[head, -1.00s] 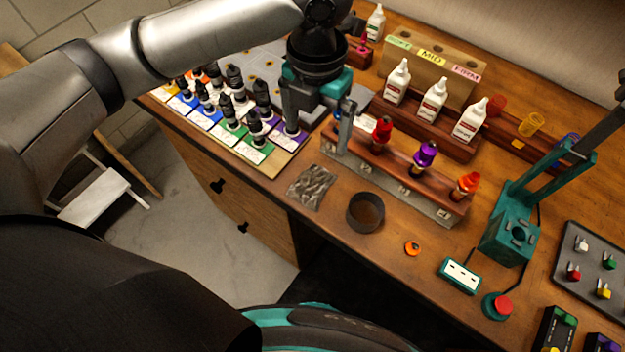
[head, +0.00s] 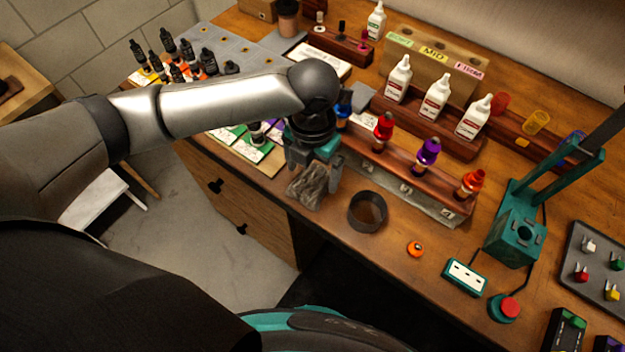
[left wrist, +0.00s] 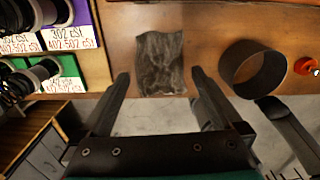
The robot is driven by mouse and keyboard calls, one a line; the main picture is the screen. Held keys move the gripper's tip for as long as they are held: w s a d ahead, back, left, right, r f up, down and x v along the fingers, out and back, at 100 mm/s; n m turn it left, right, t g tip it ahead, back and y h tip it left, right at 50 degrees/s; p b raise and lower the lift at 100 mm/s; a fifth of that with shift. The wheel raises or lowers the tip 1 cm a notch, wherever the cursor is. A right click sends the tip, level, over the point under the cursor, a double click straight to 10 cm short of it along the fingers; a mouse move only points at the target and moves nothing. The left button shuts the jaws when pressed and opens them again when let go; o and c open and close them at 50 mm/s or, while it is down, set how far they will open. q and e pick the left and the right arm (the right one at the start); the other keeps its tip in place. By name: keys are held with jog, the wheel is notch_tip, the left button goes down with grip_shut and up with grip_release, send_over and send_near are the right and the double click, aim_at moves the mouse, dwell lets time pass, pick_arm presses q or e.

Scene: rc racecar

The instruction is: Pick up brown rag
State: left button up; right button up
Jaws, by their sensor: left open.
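The brown rag (head: 306,188) is a crumpled grey-brown cloth lying flat near the front edge of the workbench. It also shows in the left wrist view (left wrist: 160,62), between and beyond the fingertips. My left gripper (head: 314,172) is over the rag's back part in the head view, its fingers apart and pointing down. In the left wrist view the open fingers (left wrist: 160,74) lie to either side of the rag, with nothing held between them. The gripper hides part of the rag in the head view.
A dark ring (head: 367,212) stands just right of the rag. A wooden rack (head: 415,188) with coloured-capped bottles stands behind it. Cards with black-capped bottles (head: 250,143) are to the left. An orange-centred round piece (head: 415,249) and white-topped block (head: 464,277) lie further right.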

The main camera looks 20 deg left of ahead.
pick_arm(q)
notch_tip(320, 180, down, 2)
jog(key=shift+f, duration=0.1)
jog(key=c, duration=1.2)
jog(key=shift+r, duration=0.25)
jog(key=shift+c, duration=0.2)
